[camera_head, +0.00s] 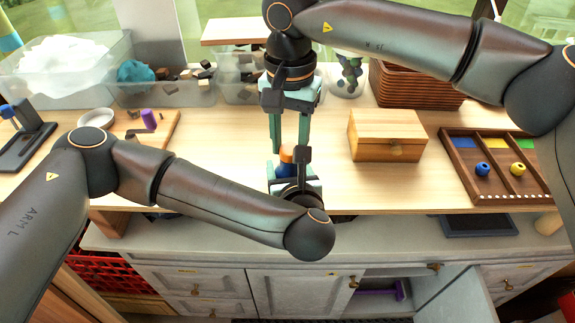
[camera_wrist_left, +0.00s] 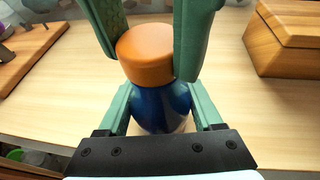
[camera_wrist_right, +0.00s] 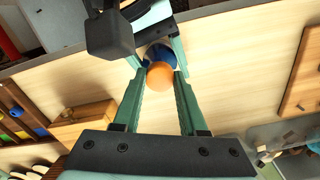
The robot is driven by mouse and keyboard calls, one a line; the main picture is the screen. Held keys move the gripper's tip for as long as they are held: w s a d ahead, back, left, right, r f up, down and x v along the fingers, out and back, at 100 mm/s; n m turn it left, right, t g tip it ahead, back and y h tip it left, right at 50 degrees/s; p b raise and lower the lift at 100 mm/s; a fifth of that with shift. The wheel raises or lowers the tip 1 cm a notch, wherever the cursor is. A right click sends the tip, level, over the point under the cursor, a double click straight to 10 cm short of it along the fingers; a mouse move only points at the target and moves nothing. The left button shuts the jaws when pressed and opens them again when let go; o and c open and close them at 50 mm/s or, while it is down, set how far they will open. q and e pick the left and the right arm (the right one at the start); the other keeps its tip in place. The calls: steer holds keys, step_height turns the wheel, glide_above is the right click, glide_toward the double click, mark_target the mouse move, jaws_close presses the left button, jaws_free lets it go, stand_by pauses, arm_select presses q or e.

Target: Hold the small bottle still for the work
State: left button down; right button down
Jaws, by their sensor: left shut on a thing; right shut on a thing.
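The small bottle has a blue body (camera_wrist_left: 160,108) and an orange cap (camera_wrist_left: 155,55). It stands upright on the wooden worktop, and in the head view its cap (camera_head: 287,153) shows between my two grippers. My left gripper (camera_head: 287,173) is shut on the blue body from the front, one green finger on each side. My right gripper (camera_head: 289,148) comes down from above and is shut on the orange cap; its fingers flank the cap (camera_wrist_right: 160,75) in the right wrist view. The bottle's lower part is hidden by my left gripper.
A wooden box (camera_head: 388,134) stands to the right of the bottle. A compartment tray (camera_head: 461,160) with coloured rings lies farther right. Clear bins (camera_head: 165,93) and a brown basket (camera_head: 417,88) stand behind. A board (camera_head: 160,133) with a purple piece lies left. A cabinet door below hangs open.

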steer(key=shift+f, duration=0.15)
stand_by(0.4)
steer(key=shift+r, duration=1.05)
steer(key=shift+f, duration=0.2)
stand_by(0.4)
steer(key=shift+f, duration=0.75)
steer(key=shift+r, duration=0.9)
steer(key=shift+f, duration=0.35)
stand_by(1.0)
